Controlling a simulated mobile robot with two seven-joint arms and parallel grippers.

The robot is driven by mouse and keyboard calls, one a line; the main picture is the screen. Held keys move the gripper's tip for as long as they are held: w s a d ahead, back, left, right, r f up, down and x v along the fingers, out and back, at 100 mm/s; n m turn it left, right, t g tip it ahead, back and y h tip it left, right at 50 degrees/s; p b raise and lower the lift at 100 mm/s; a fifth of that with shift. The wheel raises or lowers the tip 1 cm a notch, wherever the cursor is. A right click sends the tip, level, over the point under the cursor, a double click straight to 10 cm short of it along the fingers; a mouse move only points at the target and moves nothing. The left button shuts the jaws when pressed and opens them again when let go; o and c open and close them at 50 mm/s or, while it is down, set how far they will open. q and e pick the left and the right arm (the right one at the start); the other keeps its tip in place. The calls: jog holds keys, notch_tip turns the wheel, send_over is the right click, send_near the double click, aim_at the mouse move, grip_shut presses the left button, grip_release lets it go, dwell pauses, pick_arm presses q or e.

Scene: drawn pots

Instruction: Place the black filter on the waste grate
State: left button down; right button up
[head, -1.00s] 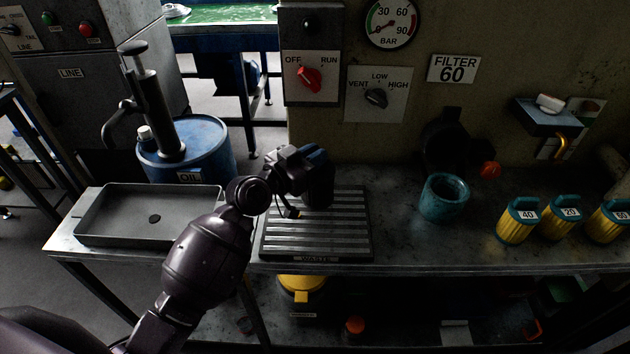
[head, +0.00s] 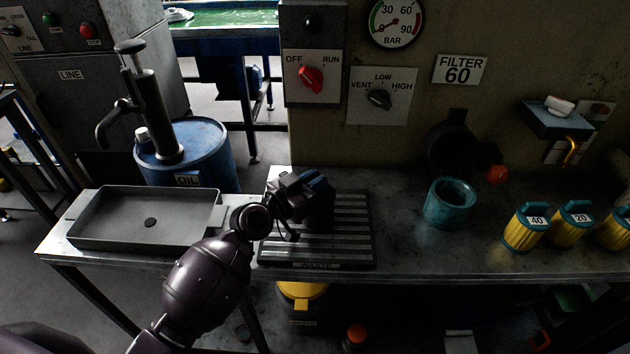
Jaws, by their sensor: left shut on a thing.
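The waste grate (head: 352,245) is a dark slatted tray marked WASTE on the metal bench. My left gripper (head: 314,196) is over its back left part and is shut on the black filter (head: 320,213). The filter is dark and mostly hidden by the gripper. It looks upright, low over the slats or touching them; I cannot tell which. My right gripper is not in view.
A grey drip tray (head: 115,235) lies left of the grate. A teal cup (head: 449,205) and yellow filters marked 40 (head: 522,232) and 20 (head: 570,222) stand to the right. A dark open housing (head: 450,150) is on the wall.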

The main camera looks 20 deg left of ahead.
pick_arm(q)
jog(key=c, duration=1.1)
grip_release()
jog(key=shift+f, duration=0.1)
jog(key=shift+r, duration=0.2)
jog(key=shift+b+v, duration=0.45)
jog(key=shift+v, duration=5.5)
